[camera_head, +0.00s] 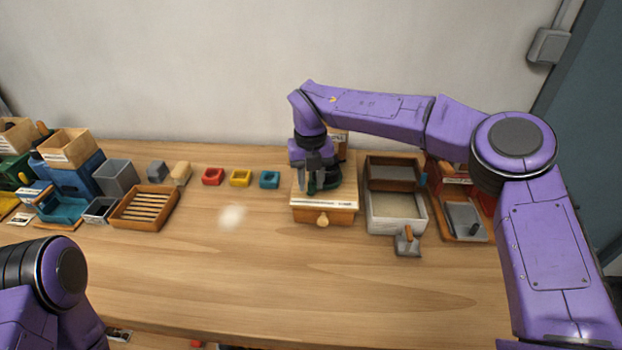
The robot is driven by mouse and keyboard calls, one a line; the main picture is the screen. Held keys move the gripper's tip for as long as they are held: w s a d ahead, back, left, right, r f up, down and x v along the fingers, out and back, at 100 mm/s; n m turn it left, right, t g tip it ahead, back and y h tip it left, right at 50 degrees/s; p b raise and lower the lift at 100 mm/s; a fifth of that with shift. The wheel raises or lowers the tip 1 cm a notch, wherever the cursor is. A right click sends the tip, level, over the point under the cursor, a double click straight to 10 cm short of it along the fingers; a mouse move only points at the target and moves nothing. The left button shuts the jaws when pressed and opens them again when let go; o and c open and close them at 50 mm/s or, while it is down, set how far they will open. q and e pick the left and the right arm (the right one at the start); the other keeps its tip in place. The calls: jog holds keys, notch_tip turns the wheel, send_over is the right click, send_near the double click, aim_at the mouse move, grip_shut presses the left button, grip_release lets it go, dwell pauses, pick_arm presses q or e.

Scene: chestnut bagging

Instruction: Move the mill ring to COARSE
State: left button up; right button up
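The mill (323,214) is a wooden box with a cream top, a front drawer and a round knob, standing right of the table's middle. A dark green round part, which looks like the mill ring (332,184), shows on its top. My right gripper (314,186) points down over the mill top, with its fingertips at the dark part. The fingers hide much of the ring, and I cannot tell whether they grip it. The COARSE mark is too small to read. Only a link of my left arm shows at the lower left; its gripper is out of view.
Right of the mill stand a grey-walled box (397,225) and a tray with a grey plate (463,219). Red (213,177), yellow (240,178) and teal (270,179) pieces lie left of it. A slatted wooden tray (144,208) is farther left. The front table is clear.

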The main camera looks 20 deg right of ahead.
aim_at(310, 181)
jog(key=shift+w+f, duration=0.1)
jog(key=shift+w, duration=0.05)
notch_tip(310, 181, up, 11)
jog(key=b, duration=0.1)
jog(key=shift+f, duration=0.2)
